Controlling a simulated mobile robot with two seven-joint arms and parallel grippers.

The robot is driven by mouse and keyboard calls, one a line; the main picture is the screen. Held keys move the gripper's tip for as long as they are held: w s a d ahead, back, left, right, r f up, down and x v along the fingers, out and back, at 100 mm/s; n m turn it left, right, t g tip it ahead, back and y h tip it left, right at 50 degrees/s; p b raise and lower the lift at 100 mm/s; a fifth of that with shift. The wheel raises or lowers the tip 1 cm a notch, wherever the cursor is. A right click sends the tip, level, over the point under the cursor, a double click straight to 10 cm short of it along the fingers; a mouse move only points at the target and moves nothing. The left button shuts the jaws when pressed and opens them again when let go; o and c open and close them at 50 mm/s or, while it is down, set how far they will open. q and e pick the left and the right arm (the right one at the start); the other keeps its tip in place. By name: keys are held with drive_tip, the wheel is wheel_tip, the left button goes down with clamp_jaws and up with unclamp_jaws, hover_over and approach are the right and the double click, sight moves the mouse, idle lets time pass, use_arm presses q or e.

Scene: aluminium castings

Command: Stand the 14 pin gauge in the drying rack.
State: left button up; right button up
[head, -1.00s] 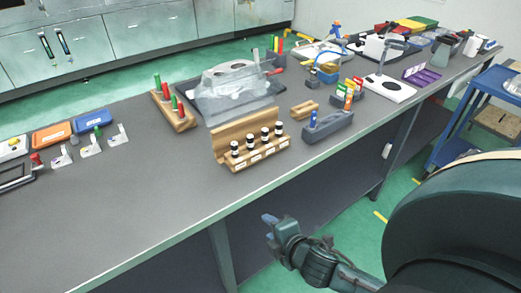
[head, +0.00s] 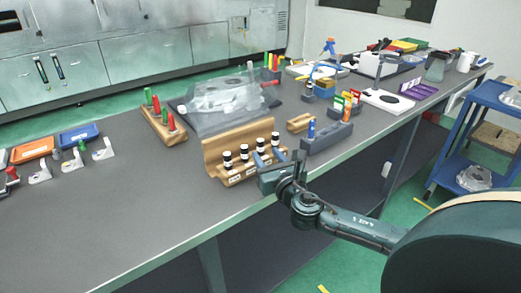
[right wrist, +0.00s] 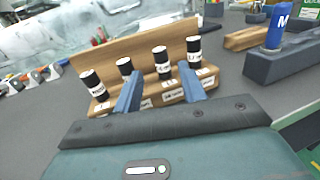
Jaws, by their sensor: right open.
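My right gripper (head: 267,160) is open at the rack's front right. In the right wrist view its fingers (right wrist: 161,72) point at the right part of the rack, with nothing held between them. I cannot tell which holder is the drying rack.
A grey block (head: 330,138) with a blue piece stands right of the rack, near a small wooden block (head: 300,122). A wooden stand (head: 160,127) with red and green handles is at left. A bag-covered casting on a dark tray (head: 205,122) lies behind. Bare tabletop lies front left.

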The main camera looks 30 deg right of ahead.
sight(262, 148)
drive_tip(key=shift+w+d+f, duration=0.1)
drive_tip(key=shift+w+d, duration=0.15)
drive_tip(key=shift+w, duration=0.7)
drive_tip(key=shift+w+d+f, duration=0.1)
drive_tip(key=shift+w+d, duration=0.1)
drive_tip(key=shift+w, duration=0.75)
drive_tip(key=shift+w+d, duration=0.25)
drive_tip(key=shift+w, duration=0.7)
drive_tip(key=shift+c, duration=0.4)
clamp_jaws()
